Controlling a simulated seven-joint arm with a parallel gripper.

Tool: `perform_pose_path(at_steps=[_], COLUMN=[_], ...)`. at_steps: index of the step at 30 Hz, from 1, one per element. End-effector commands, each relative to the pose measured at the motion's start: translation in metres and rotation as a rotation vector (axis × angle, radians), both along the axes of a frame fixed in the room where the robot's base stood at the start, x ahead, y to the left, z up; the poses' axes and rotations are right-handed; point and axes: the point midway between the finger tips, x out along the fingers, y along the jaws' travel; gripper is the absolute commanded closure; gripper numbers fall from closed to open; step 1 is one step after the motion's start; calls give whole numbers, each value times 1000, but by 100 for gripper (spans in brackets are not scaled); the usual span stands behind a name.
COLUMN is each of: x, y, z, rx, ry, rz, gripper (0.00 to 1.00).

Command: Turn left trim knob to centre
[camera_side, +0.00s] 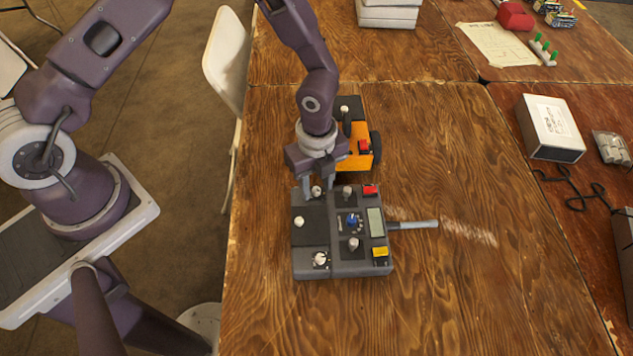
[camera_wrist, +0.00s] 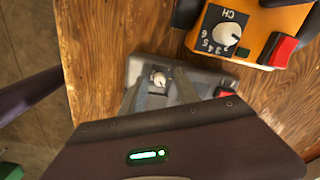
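A dark grey control box (camera_side: 310,275) lies on the wooden table in the side view, with several knobs. A pale knob (camera_side: 316,191) stands at its far left corner; the same corner knob (camera_wrist: 158,78) shows in the wrist view. My gripper (camera_side: 318,187) points down over this corner. In the wrist view my gripper (camera_wrist: 160,80) is open, with one finger on each side of the knob and visible gaps. I cannot tell how far the fingertips reach down beside it. The knob's pointer and any label are too small to read.
An orange wheeled device (camera_side: 352,160) with a red switch stands close behind the box. On the box are a white knob (camera_side: 320,259), a blue knob (camera_side: 352,220) and a display (camera_side: 375,222). A grey rod (camera_side: 412,225) sticks out right. The table's front right is clear.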

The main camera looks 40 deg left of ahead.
Motion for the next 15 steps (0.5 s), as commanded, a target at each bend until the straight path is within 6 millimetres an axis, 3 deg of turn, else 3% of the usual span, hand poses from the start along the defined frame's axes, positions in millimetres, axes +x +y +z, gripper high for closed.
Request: perform_pose_path(at_steps=[5,11,15], x=[0,0,0], y=[0,0,0], z=[0,0,0], rx=[0,0,0], ry=[0,0,0], rz=[0,1,1], gripper=[62,100,100])
